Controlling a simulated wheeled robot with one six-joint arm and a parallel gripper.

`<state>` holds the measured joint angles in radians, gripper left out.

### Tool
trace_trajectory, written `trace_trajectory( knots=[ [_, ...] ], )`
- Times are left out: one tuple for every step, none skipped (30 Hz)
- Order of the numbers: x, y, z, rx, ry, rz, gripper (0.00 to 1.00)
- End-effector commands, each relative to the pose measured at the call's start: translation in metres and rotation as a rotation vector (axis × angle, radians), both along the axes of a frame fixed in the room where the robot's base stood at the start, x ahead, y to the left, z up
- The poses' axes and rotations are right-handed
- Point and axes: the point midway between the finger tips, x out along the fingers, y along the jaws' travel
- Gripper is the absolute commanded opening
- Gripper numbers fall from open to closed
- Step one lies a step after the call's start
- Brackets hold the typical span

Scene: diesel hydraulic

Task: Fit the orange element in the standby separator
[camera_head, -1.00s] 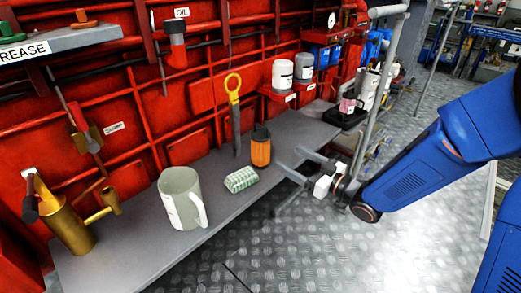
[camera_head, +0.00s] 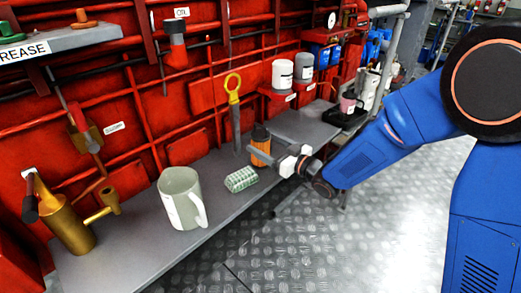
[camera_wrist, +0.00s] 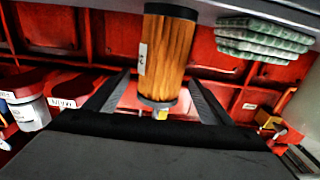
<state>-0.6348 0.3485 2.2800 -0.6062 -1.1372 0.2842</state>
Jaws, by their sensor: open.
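The orange element (camera_head: 260,146), a pleated cylinder with black end caps, stands upright on the grey bench. In the wrist view the element (camera_wrist: 168,50) appears upside down, with a white label on its side and a small metal and yellow fitting at its cap. My gripper (camera_head: 264,153) is open at the element, its fingers at bench height. In the wrist view my fingers (camera_wrist: 158,80) lie on either side of it with gaps showing. A white canister (camera_head: 282,76) and a grey canister (camera_head: 303,68) hang on the red wall; I cannot tell which is the standby separator.
A green-white packet (camera_head: 241,179) lies left of the element, then a mug (camera_head: 181,198) and a brass oil can (camera_head: 66,226). A yellow-ringed dipstick (camera_head: 234,100) hangs just behind. A black tray (camera_head: 345,117) with a pink cup is at right.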

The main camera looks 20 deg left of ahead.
Motion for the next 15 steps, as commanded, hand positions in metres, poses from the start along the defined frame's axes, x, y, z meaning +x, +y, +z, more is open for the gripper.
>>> trace_trajectory(
  knots=[
    [0.002, 0.008, 0.000, 0.001, -0.001, 0.003, 0.75],
    [0.004, 0.012, 0.000, 0.000, -0.001, 0.002, 0.75],
    [0.006, 0.016, 0.000, 0.000, -0.001, 0.002, 0.75],
    [0.007, 0.018, 0.000, 0.000, -0.001, 0.001, 0.75],
    [0.008, 0.020, 0.000, 0.000, -0.001, 0.001, 0.75],
    [0.009, 0.021, 0.000, 0.000, 0.000, 0.000, 0.75],
    [0.009, 0.022, 0.000, 0.000, 0.000, 0.000, 0.75],
    [0.009, 0.022, 0.000, 0.000, 0.000, 0.000, 0.75],
    [0.009, 0.022, 0.000, 0.000, 0.000, 0.000, 0.75],
    [0.009, 0.022, 0.000, 0.000, 0.000, 0.000, 0.75],
    [0.009, 0.022, 0.000, 0.000, 0.000, 0.000, 0.75],
    [0.009, 0.022, 0.000, 0.000, 0.000, 0.000, 0.75],
    [0.009, 0.022, 0.000, 0.000, -0.001, 0.000, 0.68],
    [0.009, 0.022, 0.000, 0.000, -0.001, 0.000, 0.61],
    [0.009, 0.022, 0.000, 0.000, -0.001, 0.000, 0.51]
  ],
)
